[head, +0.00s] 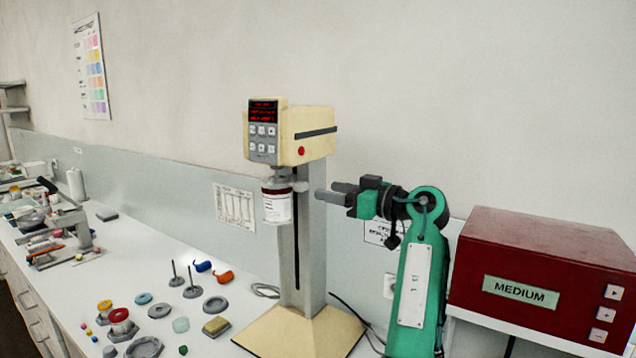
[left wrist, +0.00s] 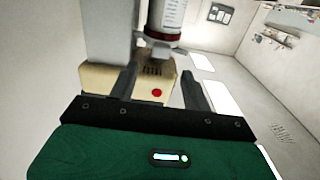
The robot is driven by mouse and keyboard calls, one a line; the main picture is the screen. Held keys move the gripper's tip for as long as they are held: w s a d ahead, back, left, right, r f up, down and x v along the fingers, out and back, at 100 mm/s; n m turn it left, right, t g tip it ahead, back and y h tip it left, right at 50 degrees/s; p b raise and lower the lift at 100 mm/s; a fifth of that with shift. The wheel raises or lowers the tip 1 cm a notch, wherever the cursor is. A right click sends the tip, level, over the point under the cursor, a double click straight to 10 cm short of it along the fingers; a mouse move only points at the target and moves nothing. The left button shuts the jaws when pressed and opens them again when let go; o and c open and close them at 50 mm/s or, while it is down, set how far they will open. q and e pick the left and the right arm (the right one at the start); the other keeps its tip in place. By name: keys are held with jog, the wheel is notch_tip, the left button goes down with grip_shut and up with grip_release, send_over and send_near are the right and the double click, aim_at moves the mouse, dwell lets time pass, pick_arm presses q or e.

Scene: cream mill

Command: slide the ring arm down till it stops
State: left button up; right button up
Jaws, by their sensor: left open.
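The cream mill has a cream motor head (head: 305,135) with a red display on top of a grey column (head: 312,240). The grey ring arm (head: 300,187) sits on the column just below the head. It holds a white jar (head: 277,209) with a dark red band, upright and clear of the base. The jar also shows in the left wrist view (left wrist: 172,14). My left gripper (head: 328,192) is open, just right of the column at about ring arm height. In the left wrist view its fingers (left wrist: 158,84) are apart with nothing seen between them. My right gripper is not in view.
The cream base plate (head: 300,335) stands on the white bench. A dark red box marked MEDIUM (head: 540,278) is close on the right. Several small parts, such as a grey ring (head: 215,304) and an orange piece (head: 224,276), lie left of the base. A cable runs behind it.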

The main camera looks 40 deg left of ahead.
aim_at(305, 186)
pick_arm(q)
jog(key=a+p, duration=0.1)
jog(key=a, duration=0.1)
jog(key=a+p, duration=0.1)
jog(key=a, duration=0.1)
jog(key=s+a+p, duration=0.1)
jog(key=a, duration=0.1)
jog(key=shift+a+r, duration=0.2)
jog(key=shift+a, duration=0.15)
jog(key=shift+a+f+p, duration=0.1)
jog(key=shift+a+p, duration=0.25)
jog(key=shift+c, duration=0.4)
grip_shut()
jog(key=shift+f, duration=0.1)
